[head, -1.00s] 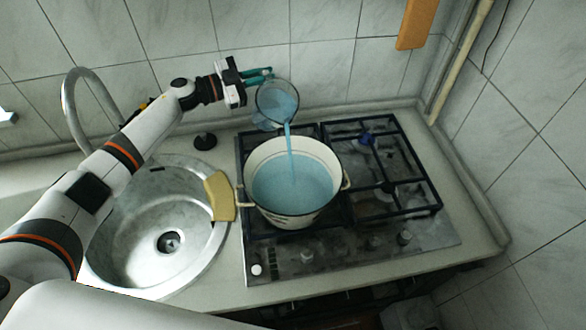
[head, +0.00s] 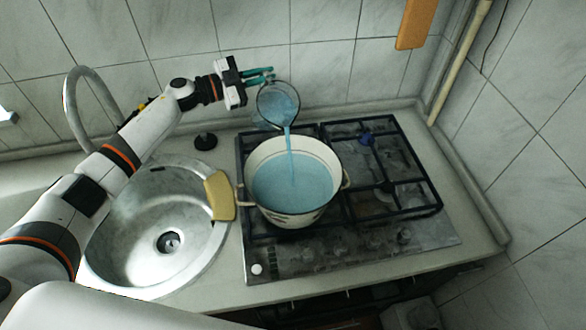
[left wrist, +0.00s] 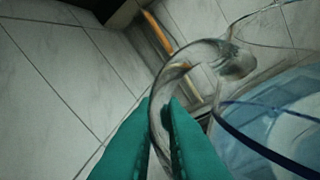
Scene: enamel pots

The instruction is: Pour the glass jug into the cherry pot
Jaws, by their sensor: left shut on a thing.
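The glass jug (head: 277,103) is tilted above the back rim of the pot, and a stream of blue liquid (head: 290,155) runs from its lip into the pot. The pot (head: 262,210) is cream with a dark rim, stands on the left side of the hob, and holds blue liquid. My left gripper (head: 268,76) is shut on the jug's handle; in the left wrist view the green fingers (left wrist: 162,140) close around the clear curved handle (left wrist: 160,90), with blue liquid behind the glass (left wrist: 275,115). My right gripper is not in view.
A steel sink (head: 130,240) with a curved faucet (head: 70,100) lies left of the hob (head: 350,260). A small black object (head: 204,141) stands behind the sink. The hob's right burners are clear of pots.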

